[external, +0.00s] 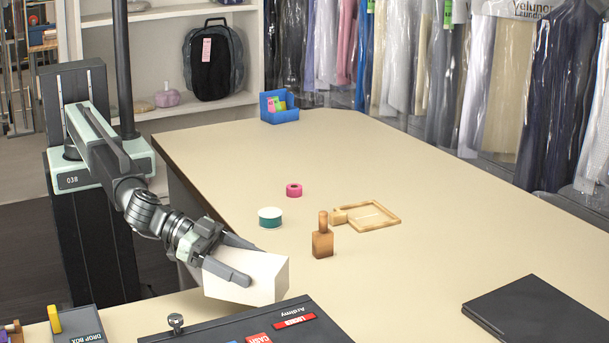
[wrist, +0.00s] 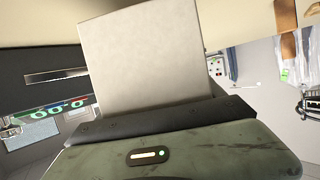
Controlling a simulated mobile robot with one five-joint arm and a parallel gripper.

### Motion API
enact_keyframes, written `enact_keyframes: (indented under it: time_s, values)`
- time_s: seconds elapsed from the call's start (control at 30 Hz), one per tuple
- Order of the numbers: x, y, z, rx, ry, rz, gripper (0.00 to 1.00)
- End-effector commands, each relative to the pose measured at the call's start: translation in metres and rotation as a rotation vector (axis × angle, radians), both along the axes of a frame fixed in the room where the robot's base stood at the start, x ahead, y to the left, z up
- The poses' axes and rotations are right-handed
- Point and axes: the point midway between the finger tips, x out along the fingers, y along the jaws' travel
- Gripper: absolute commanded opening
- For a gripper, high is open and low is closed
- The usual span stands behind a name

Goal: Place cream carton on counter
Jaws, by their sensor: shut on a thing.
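The cream carton (external: 262,277) is a plain off-white box held in my gripper (external: 243,262), whose two fingers are shut on its sides. It is tilted, over the near left part of the beige counter (external: 400,200). Whether its lower edge touches the counter I cannot tell. In the wrist view the carton (wrist: 145,65) stands out past my gripper and fills the middle of the picture.
A dark case (external: 250,328) with red labels lies just in front of the carton. A wooden stamp (external: 322,240), green-and-white roll (external: 270,217), pink tape (external: 293,190) and wooden tray (external: 372,216) stand beyond. A black folder (external: 540,310) lies right. The counter's middle right is clear.

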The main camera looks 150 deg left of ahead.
Motion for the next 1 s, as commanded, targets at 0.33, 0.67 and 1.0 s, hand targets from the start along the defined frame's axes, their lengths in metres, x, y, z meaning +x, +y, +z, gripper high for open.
enact_keyframes:
  time_s: [0.33, 0.67, 1.0]
  values:
    - [0.023, 0.005, -0.002, 0.001, 0.001, 0.0, 0.18]
    - [0.023, 0.005, -0.038, 0.001, 0.0, 0.0, 0.18]
    - [0.022, 0.005, -0.04, 0.001, 0.001, 0.0, 0.99]
